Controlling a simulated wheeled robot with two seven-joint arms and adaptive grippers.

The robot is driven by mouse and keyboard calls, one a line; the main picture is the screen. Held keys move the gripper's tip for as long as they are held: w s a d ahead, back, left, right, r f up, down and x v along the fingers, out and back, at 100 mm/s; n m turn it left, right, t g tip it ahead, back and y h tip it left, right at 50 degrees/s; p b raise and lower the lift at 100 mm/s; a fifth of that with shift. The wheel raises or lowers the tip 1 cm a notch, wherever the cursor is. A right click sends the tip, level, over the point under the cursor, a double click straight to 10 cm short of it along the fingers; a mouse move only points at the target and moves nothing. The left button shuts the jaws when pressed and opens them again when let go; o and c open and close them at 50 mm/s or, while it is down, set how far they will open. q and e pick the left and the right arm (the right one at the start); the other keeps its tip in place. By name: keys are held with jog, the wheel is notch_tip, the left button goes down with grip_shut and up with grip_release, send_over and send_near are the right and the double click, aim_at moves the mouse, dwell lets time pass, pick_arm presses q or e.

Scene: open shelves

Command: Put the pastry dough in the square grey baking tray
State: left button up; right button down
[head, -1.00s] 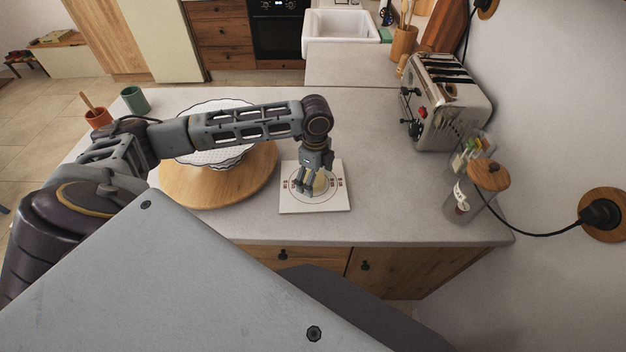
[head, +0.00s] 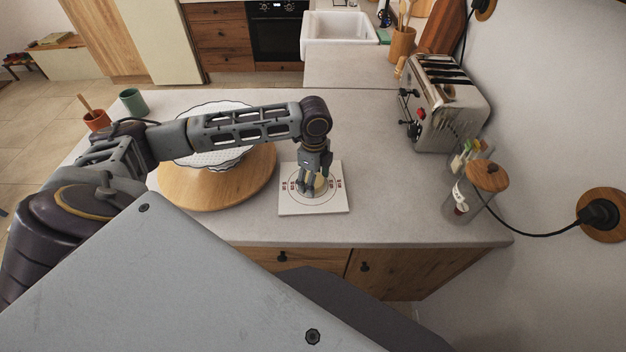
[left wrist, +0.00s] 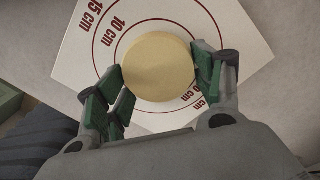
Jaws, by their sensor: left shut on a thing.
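The pastry dough (left wrist: 158,66) is a pale yellow round disc on a white measuring mat (left wrist: 75,62) with dark red rings. My left gripper (left wrist: 160,88) has its green-padded fingers shut on the dough's two sides. In the head view the left gripper (head: 311,188) points down over the mat (head: 325,205), and the dough (head: 320,184) shows only partly behind the fingers. I cannot make out a square grey baking tray.
The round wooden board (head: 200,195) lies left of the mat. A toaster (head: 440,105) and a glass jar with a wooden lid (head: 478,195) stand at the right. Two cups, orange (head: 97,120) and green (head: 133,102), stand at the far left. The counter between mat and toaster is clear.

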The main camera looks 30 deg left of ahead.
pick_arm(q)
notch_tip(320, 180, up, 10)
dwell(0.7)
dwell(0.5)
